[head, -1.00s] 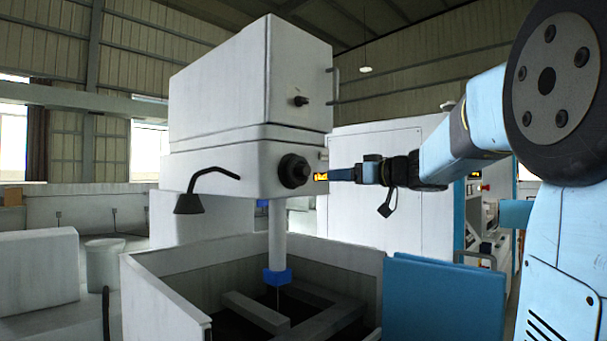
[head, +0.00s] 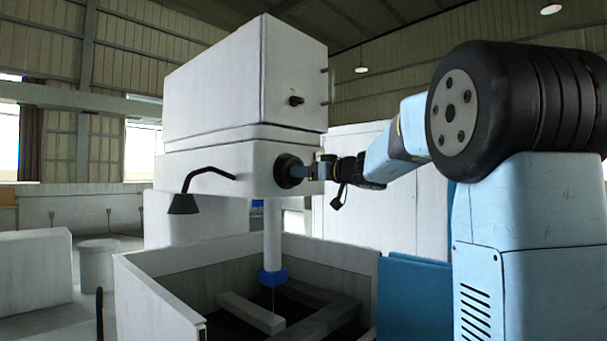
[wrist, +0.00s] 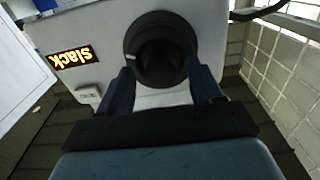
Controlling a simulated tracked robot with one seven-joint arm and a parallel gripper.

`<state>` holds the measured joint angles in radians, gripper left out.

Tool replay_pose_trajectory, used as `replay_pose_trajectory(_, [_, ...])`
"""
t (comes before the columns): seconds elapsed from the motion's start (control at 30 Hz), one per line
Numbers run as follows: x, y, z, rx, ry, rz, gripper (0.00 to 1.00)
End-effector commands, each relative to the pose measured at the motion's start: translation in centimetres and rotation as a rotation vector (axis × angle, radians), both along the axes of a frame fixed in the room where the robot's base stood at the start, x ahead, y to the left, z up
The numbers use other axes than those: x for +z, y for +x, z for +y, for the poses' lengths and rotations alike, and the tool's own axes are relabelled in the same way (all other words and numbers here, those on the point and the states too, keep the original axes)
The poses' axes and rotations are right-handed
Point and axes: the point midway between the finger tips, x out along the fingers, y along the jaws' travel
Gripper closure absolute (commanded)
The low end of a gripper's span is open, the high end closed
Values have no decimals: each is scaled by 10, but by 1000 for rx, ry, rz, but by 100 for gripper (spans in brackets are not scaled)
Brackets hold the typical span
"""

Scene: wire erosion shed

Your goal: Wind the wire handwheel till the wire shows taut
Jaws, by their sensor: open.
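The handwheel (head: 285,170) is a black round wheel on the front of the machine's white head. In the wrist view the handwheel (wrist: 148,66) has a pale mark on its left rim. My gripper (head: 303,172) is at the wheel from the right; in the wrist view its two blue fingers (wrist: 158,84) are spread apart, reaching the wheel's lower edge on either side of its dark middle. I cannot tell whether they touch it. A lit display (wrist: 73,57) beside the wheel reads "slack". The thin wire (head: 273,299) shows below the blue guide block (head: 273,277).
The white open-topped tank (head: 160,300) with grey bars (head: 250,313) inside stands below the head. A black lamp (head: 184,203) on a bent arm juts out left of the wheel. A small black knob (head: 296,101) sits above. A blue panel (head: 412,300) stands right of the tank.

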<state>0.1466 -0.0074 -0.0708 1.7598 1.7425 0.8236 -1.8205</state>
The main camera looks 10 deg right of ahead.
Motion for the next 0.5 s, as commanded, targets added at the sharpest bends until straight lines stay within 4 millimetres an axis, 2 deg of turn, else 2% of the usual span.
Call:
replay_pose_trajectory(0.2, [0,12,8,-1,0,0,35])
replay_pose_trajectory(0.5, [0,13,8,-1,-1,1,35])
